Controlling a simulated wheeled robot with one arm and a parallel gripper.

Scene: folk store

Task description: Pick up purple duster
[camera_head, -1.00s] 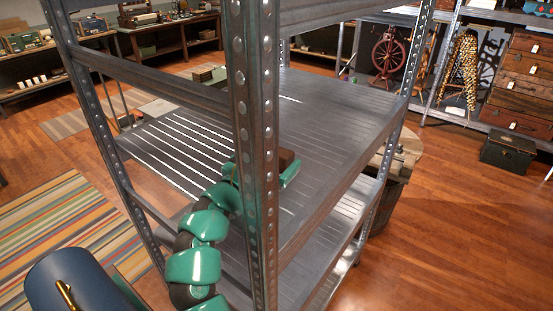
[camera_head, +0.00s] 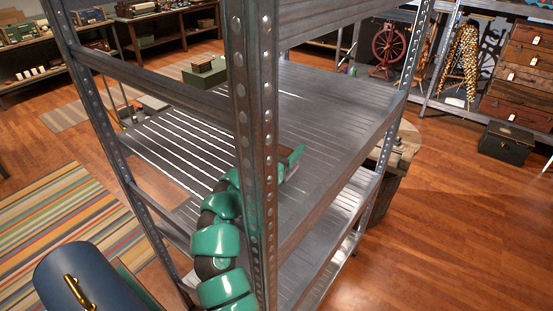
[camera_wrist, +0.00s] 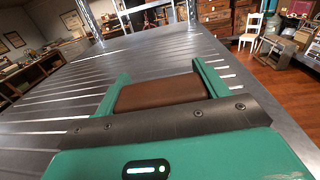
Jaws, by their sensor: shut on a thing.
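My gripper (camera_wrist: 163,84) shows in the wrist view with its green fingers on either side of a brown, wood-like block (camera_wrist: 160,93). It is shut on this block, just above or at the metal shelf; I cannot tell whether they touch. No purple shows on the block, so I cannot tell whether it is the duster; its underside is hidden. In the head view my gripper (camera_head: 290,164) is partly behind the rack's front post, over the middle shelf board (camera_head: 330,110).
The rack's perforated post (camera_head: 254,130) stands close in front of my arm. Another shelf board (camera_head: 320,235) lies below. A green box (camera_head: 205,75) shows beyond the rack's far left edge. A round wooden table (camera_head: 403,150) stands right of the rack. The board around my gripper looks clear.

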